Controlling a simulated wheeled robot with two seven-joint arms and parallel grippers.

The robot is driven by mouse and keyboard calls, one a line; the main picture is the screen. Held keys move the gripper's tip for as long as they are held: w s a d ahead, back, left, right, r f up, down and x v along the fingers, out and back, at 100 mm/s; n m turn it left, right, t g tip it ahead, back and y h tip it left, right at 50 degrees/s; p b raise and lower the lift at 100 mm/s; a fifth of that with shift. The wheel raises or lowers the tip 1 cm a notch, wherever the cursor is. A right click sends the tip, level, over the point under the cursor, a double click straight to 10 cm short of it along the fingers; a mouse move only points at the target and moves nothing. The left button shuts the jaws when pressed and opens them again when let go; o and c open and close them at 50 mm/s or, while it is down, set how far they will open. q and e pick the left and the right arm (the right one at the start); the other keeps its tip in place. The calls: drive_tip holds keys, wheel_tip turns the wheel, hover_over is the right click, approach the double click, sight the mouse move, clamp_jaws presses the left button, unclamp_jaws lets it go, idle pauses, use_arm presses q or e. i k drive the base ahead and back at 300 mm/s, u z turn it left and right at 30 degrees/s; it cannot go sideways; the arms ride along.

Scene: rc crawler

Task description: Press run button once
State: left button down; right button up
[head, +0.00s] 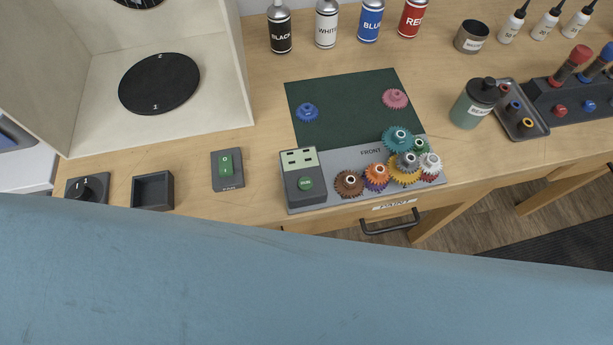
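The round green run button (305,183) sits on a dark control box (304,195) at the left end of the grey front plate. The box has a pale green panel with several dark slots behind the button. The button is in plain sight and nothing touches it. I cannot tell from this view whether it is pressed in. Neither of my grippers is in view.
Several coloured gears (405,170) stand on the plate right of the box. A green rocker switch (226,167) lies to the left, with bare wood between. Paint bottles (280,30) stand behind, and a white booth (215,100) is at left. The lower view is blocked.

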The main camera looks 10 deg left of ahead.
sight(305, 183)
drive_tip(key=u, duration=1.9)
drive_tip(key=k, duration=1.1)
drive_tip(key=z, duration=1.15)
drive_tip(key=i, duration=0.5)
